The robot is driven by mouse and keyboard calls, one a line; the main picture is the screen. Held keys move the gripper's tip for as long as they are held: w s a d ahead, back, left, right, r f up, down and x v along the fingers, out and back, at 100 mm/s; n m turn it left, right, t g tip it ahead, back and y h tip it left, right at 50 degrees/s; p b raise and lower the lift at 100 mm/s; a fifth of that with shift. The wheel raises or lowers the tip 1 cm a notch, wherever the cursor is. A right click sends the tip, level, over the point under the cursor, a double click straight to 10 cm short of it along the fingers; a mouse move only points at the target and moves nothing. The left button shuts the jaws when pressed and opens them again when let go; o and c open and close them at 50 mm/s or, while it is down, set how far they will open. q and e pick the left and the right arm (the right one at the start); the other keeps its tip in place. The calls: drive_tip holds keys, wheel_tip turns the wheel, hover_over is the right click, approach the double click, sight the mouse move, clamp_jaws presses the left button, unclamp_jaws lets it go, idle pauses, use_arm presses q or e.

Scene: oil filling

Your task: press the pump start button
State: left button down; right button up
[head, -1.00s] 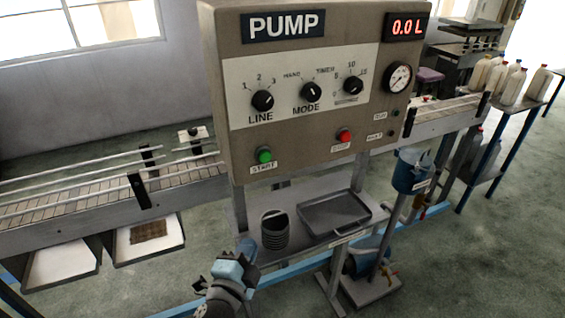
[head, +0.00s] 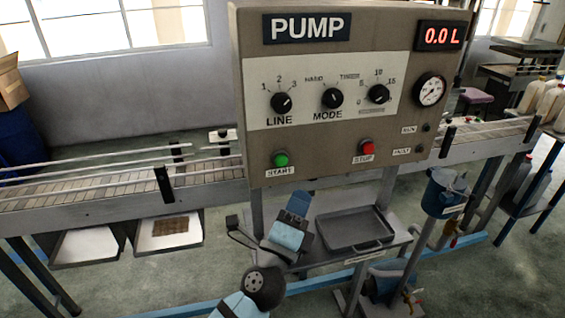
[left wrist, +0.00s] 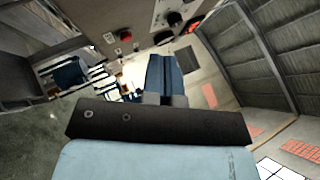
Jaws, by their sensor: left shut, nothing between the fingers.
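The pump panel (head: 330,150) faces me in the head view. Its green START button (head: 281,160) is at the lower left, above the START label. The red STOP button (head: 367,147) is to its right. My left gripper (head: 300,197) is shut and empty, below the panel's lower edge and a little right of the START button, apart from it in the picture. Its closed blue fingers (left wrist: 163,72) show in the left wrist view. A red button (left wrist: 125,36) shows there too; I cannot make out the green one. My right gripper is not in view.
A grey tray (head: 352,230) lies on the shelf under the panel. The conveyor (head: 90,195) runs behind at the left, with guide rails. A blue bucket (head: 445,192) hangs at the right. The display (head: 440,37) reads 0.0 L.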

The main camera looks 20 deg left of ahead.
sight(285, 171)
use_arm(q)
drive_tip(key=w+a, duration=0.4)
drive_tip(key=w, duration=0.3)
drive_tip(key=shift+w+a, duration=0.15)
drive_tip(key=shift+a, duration=0.25)
idle(1.8)
drive_tip(key=shift+w+a, duration=0.25)
drive_tip(key=shift+w, duration=0.1)
drive_tip(key=shift+w+a, duration=0.3)
drive_tip(key=shift+w, duration=0.15)
idle(0.8)
drive_tip(key=shift+s+d, duration=0.1)
drive_tip(key=shift+s, duration=0.05)
drive_tip(key=shift+s+d, duration=0.45)
drive_tip(key=shift+s, duration=0.25)
